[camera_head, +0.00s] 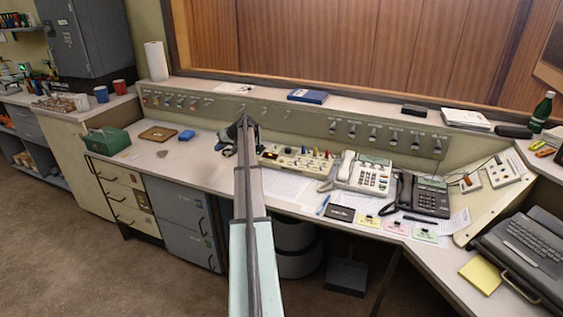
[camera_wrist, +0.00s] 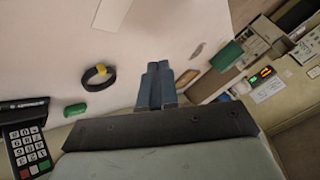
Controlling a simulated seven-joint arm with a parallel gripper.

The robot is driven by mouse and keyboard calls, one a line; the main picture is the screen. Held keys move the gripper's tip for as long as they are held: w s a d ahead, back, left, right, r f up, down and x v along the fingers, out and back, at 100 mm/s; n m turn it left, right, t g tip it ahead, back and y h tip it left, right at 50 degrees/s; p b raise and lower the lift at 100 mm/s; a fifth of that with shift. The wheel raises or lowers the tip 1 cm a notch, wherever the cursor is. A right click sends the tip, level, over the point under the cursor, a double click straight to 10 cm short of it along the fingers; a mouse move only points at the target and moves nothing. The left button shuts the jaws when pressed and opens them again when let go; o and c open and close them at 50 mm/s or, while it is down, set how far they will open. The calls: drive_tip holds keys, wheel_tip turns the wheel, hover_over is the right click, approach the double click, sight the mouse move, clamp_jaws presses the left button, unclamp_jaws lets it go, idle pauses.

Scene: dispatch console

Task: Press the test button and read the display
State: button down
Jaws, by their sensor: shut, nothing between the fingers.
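My gripper (camera_wrist: 157,85) is shut and empty in the wrist view, its two blue-grey fingertips together in front of a pale surface. In the head view my arm reaches over the desk and hides most of the gripper. A small device with a lit red and green display (camera_wrist: 262,76) shows at the right of the wrist view, well apart from the fingers; its reading is too small to make out. In the head view, a small green light (camera_head: 24,67) glows on the far-left counter. I cannot make out which button is the test button.
A control panel with coloured knobs (camera_head: 297,160), a white phone (camera_head: 366,175) and a black phone (camera_head: 425,197) stand right of my arm. A green box (camera_head: 107,141) and brown tray (camera_head: 159,134) sit left. A keypad terminal (camera_wrist: 27,150) shows in the wrist view.

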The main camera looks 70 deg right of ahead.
drive_tip(key=s+d+r, duration=0.1)
drive_tip(key=s+d, duration=0.2)
drive_tip(key=s, duration=0.3)
drive_tip(key=s+d+r, duration=0.2)
drive_tip(key=s+d, duration=0.2)
drive_tip(key=s, duration=0.3)
wheel_tip(320, 180, up, 2)
hover_over(282, 161)
drive_tip(key=d, duration=0.1)
drive_tip(key=shift+s+r+y, duration=0.2)
drive_tip(key=shift+s+y, duration=0.05)
drive_tip(key=shift+y, duration=0.05)
drive_tip(key=shift+f, duration=0.15)
drive_tip(key=shift+f, duration=4.25)
drive_tip(key=shift+f, duration=0.25)
drive_tip(key=shift+f, duration=0.2)
